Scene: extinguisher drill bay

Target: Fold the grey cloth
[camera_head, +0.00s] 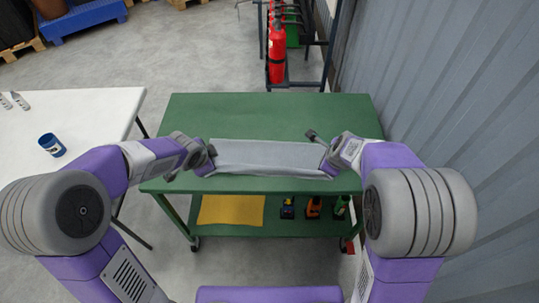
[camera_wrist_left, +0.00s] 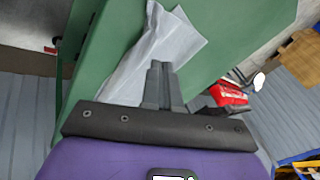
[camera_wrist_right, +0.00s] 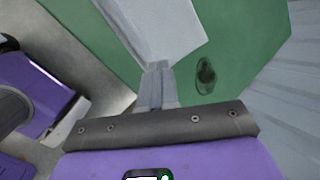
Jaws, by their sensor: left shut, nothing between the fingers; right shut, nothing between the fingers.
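The grey cloth (camera_head: 268,156) lies as a wide band on the green cart top (camera_head: 270,112), near its front edge. Its near edge looks creased. My left gripper (camera_head: 211,168) is at the cloth's left end and my right gripper (camera_head: 328,166) is at its right end. In the left wrist view the shut, empty fingers (camera_wrist_left: 158,70) overlap the rumpled cloth (camera_wrist_left: 150,52). In the right wrist view the shut, empty fingers (camera_wrist_right: 157,70) point at the cloth's end (camera_wrist_right: 160,25). I cannot tell whether the fingertips touch the cloth.
The cart's lower shelf holds a yellow cloth (camera_head: 231,210) and several small tools (camera_head: 313,207). Red extinguishers (camera_head: 277,50) hang behind. A corrugated wall (camera_head: 450,90) closes the right. The cart top behind the cloth is mostly clear.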

